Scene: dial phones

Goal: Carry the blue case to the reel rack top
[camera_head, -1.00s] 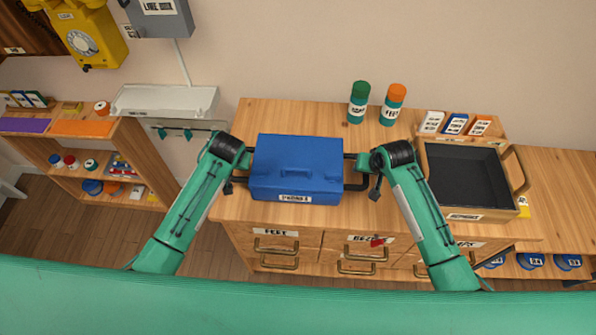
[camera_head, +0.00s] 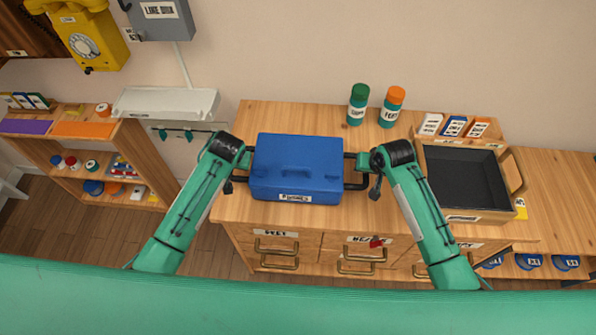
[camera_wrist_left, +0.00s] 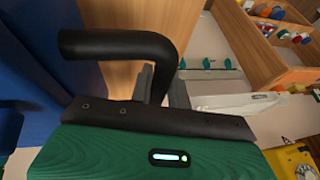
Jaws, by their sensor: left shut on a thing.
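The blue case (camera_head: 297,165) is level at the front of the wooden cabinet top (camera_head: 262,117); I cannot tell whether it touches it. It has a black handle on each side and a white label in front. My left gripper (camera_head: 241,161) is shut on its left handle; the wrist view shows the grey fingers (camera_wrist_left: 160,88) at the black bar (camera_wrist_left: 120,42). My right gripper (camera_head: 360,162) is at the right handle; its fingers are too hidden to tell their state. A low wooden shelf unit with reels (camera_head: 128,143), likely the reel rack, stands at left, with purple and orange patches on top.
A white tray-like shelf (camera_head: 165,103) with green hooks lies between unit and cabinet. Green-capped (camera_head: 358,104) and orange-capped (camera_head: 392,107) bottles stand behind the case. A black-lined open box (camera_head: 465,178) and card holder (camera_head: 455,126) are at right. A yellow phone (camera_head: 85,38) hangs upper left.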

